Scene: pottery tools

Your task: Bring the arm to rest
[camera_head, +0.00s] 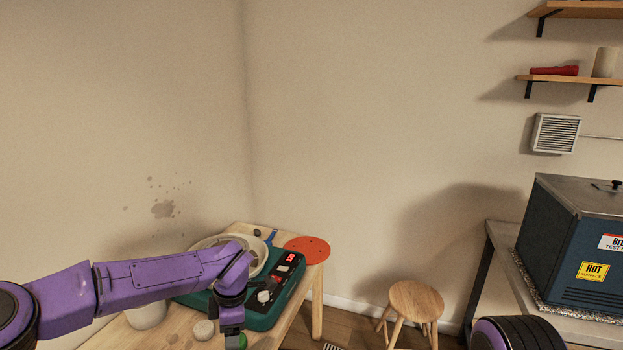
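My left arm comes in from the left and reaches over a wooden table (183,338). Its gripper (231,318) points down in front of the green pottery wheel unit (262,322). I cannot tell whether its fingers are open or shut. A small green thing (243,340) shows beside the fingertips; I cannot tell whether they touch. My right gripper is not in view; only a dark rounded part of my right arm shows at the bottom right edge.
A pale basin (262,249) sits on the wheel unit behind my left arm. A white round piece (203,329), a light pot (147,315) and a red disc (307,248) are on the table. A stool (416,299) and a blue kiln (568,248) stand right.

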